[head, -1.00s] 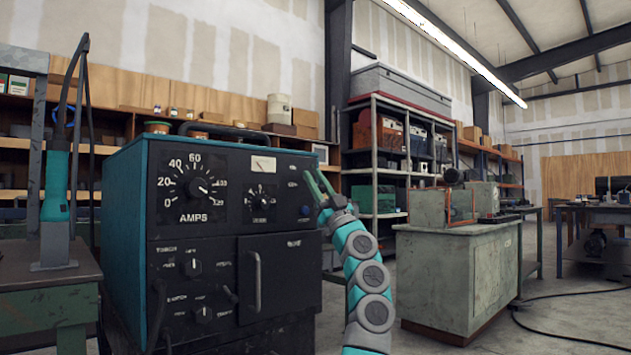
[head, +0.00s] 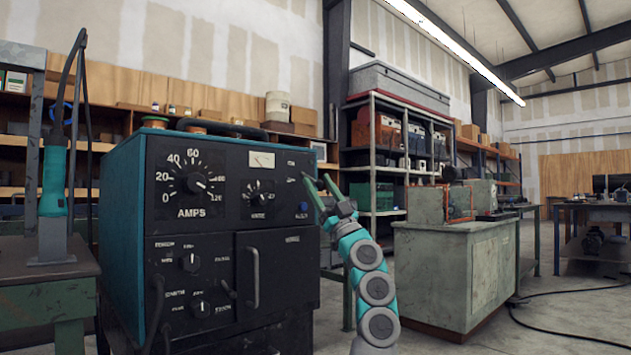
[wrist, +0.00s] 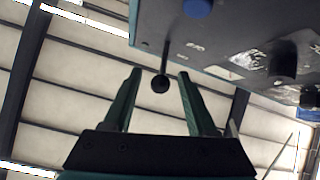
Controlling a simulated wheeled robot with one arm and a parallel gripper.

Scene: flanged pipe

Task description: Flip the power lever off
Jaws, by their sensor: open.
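The power lever (wrist: 160,84) is a thin dark rod with a black ball tip. In the wrist view it sticks out from the machine's panel, and its ball appears between my two fingers without visible contact. My gripper (head: 317,180) is open, with green fingers, at the upper right edge of the machine's front in the head view. The fingers also show in the wrist view (wrist: 158,85). The machine (head: 225,180) is a teal cabinet with a black front, an AMPS dial and knobs. The lever is too small to make out clearly in the head view.
A blue button (head: 303,208) sits on the panel just below the gripper; it also shows in the wrist view (wrist: 197,8). A grey-green cabinet (head: 455,270) stands to the right. A bench (head: 45,285) with a teal tool stands left. Floor between machine and cabinet looks open.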

